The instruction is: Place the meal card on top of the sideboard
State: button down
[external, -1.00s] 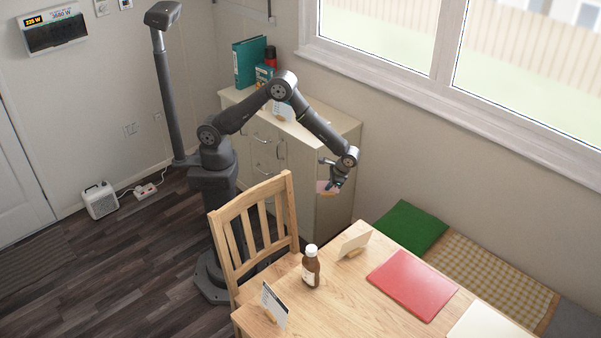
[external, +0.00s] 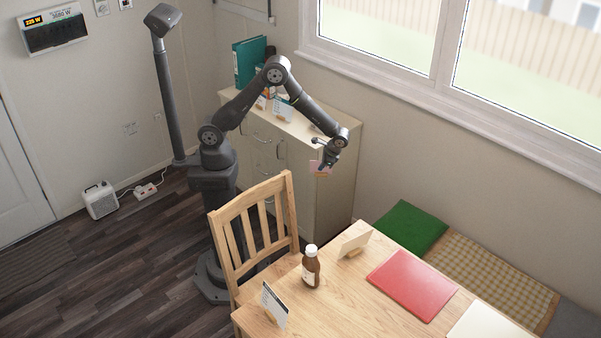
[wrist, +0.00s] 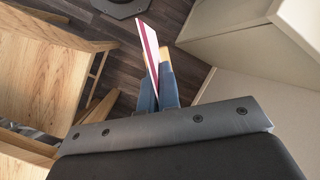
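My gripper (external: 325,163) is shut on a card with a wooden foot (external: 319,168), held in the air by the front right of the sideboard. In the wrist view this card (wrist: 151,52) is pale with a dark red stripe, upright between the blue-grey fingers (wrist: 158,90); its print cannot be read, so I cannot confirm that it is the meal card. The cream sideboard (external: 336,185) stands against the wall behind my gripper. Its top (external: 312,137) shows bare surface toward the right end; my arm hides part of it.
A white card (external: 282,109), small items and a teal binder (external: 249,64) stand on the sideboard. The table (external: 345,295) bears a brown bottle (external: 310,268), two standing cards (external: 274,303) (external: 355,241) and a red folder (external: 412,284). A wooden chair (external: 252,215) stands close in front.

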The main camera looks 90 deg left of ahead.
notch_tip(320, 180, up, 16)
jog(key=w+a+f+m+t+y, duration=0.15)
jog(key=w+a+m, duration=0.35)
jog(key=a, duration=0.7)
jog(key=w+a+m+t+y, duration=0.15)
jog(key=w+a+m, duration=0.3)
jog(key=a, duration=0.85)
jog(key=s+a+r+m+t+h, duration=0.1)
jog(key=a+m+t, duration=0.45)
jog(key=a, duration=1.95)
jog(key=shift+d+f+m+g, duration=0.1)
jog(key=shift+f+m+g, duration=0.25)
jog(key=shift+f, duration=1.55)
jog(key=shift+d+f+m+g, duration=0.1)
jog(key=shift+f+m+g, duration=0.25)
jog(key=shift+f, duration=1.55)
jog(key=shift+f+m+g, duration=0.3)
jog(key=shift+f+g, duration=0.05)
jog(key=shift+f, duration=1.55)
jog(key=shift+f, duration=0.55)
jog(key=c, duration=2.1)
grip_release()
jog(key=o, duration=0.5)
